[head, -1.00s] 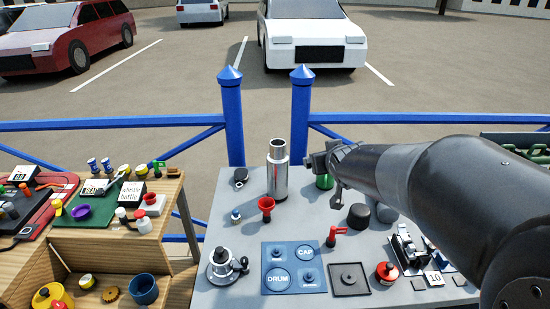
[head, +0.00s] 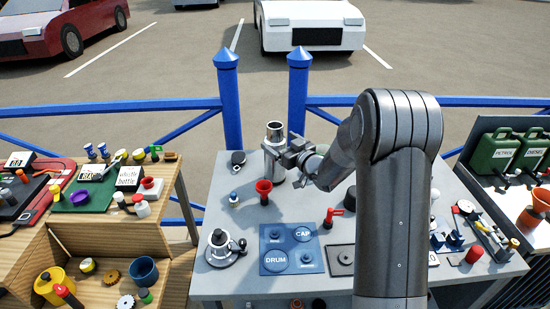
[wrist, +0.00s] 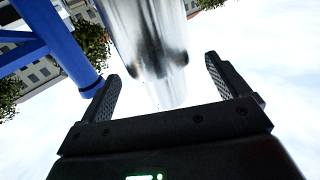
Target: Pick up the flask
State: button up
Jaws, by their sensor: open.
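The flask (head: 274,140) is a tall silver cylinder that stands upright on the grey table, near its back edge. In the wrist view the flask (wrist: 155,45) is a shiny metal body at the top, in line with the gap between the fingers. My gripper (head: 287,154) is beside the flask, on its right and nearer side, and partly covers it. In the wrist view my gripper (wrist: 160,90) is open, with one finger at each side of the flask's line. I cannot tell whether a finger touches the flask.
A red funnel-shaped cup (head: 264,188) stands just in front of the flask. A dark item (head: 237,158) lies to its left. A blue board (head: 290,250) marked DRUM and CAP lies nearer. A blue railing post (head: 298,95) rises behind. Green cans (head: 495,150) stand at the right.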

jog(key=w+a+f, duration=0.3)
jog(key=w+f, duration=0.1)
jog(key=f, duration=0.3)
jog(key=c, duration=1.3)
jog(key=shift+r, duration=0.1)
jog(key=shift+c, duration=0.4)
jog(key=shift+r, duration=0.15)
notch_tip(320, 180, up, 4)
jog(key=shift+f, duration=0.1)
jog(key=s+d+r, duration=0.4)
jog(key=d+r, duration=0.3)
jog(key=d, duration=0.4)
